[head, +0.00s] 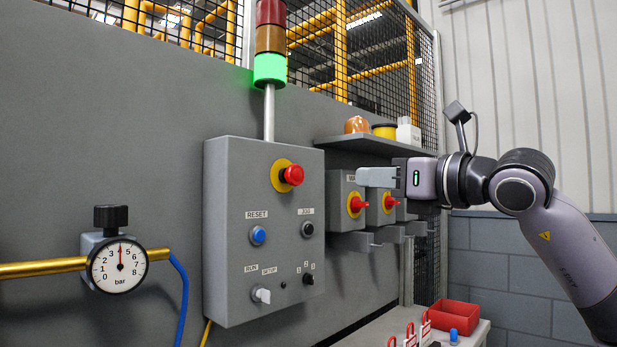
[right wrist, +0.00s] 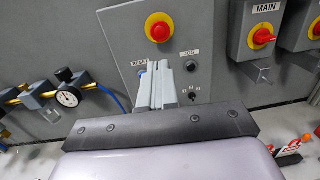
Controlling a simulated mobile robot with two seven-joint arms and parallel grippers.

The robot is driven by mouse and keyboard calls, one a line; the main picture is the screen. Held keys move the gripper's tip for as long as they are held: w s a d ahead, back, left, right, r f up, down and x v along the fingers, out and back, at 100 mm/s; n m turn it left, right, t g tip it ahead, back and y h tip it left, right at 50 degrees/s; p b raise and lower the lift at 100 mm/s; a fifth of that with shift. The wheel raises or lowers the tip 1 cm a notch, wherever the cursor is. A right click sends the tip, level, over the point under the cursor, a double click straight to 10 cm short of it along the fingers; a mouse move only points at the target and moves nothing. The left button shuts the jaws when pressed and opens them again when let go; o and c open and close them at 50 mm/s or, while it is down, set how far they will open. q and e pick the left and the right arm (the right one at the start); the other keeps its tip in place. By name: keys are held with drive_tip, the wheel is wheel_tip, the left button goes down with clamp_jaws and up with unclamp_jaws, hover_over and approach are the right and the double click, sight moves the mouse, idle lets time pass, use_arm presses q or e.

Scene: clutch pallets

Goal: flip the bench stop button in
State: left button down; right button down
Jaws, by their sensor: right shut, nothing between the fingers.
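The bench stop button is a red mushroom head (head: 293,175) on a yellow ring, high on the grey control box (head: 230,290). It stands proud of its ring in the head view. In the right wrist view the red button (right wrist: 160,32) shows above my fingertips. My right gripper (head: 362,177) comes in from the right, level with the button and to its right. Its fingers are shut and empty, pointing toward the control box, apart from the button. In the wrist view the closed fingers (right wrist: 157,70) cover part of the box near the RESET label. My left gripper is not in view.
Switch boxes with red rotary handles (head: 358,204) stand right of the control box, below a shelf (head: 365,143). A stack light (head: 269,70) glows green above. A pressure gauge (head: 118,265) is at left. A red bin (head: 455,316) sits on the bench lower right.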

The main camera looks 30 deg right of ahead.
sight(297, 176)
drive_tip(key=shift+w, duration=0.1)
drive_tip(key=p+x, duration=0.5)
drive_tip(key=x, duration=0.7)
drive_tip(key=shift+w+r, duration=0.15)
drive_tip(key=shift+w, duration=0.2)
drive_tip(key=shift+w+a, duration=0.2)
drive_tip(key=shift+w, duration=0.4)
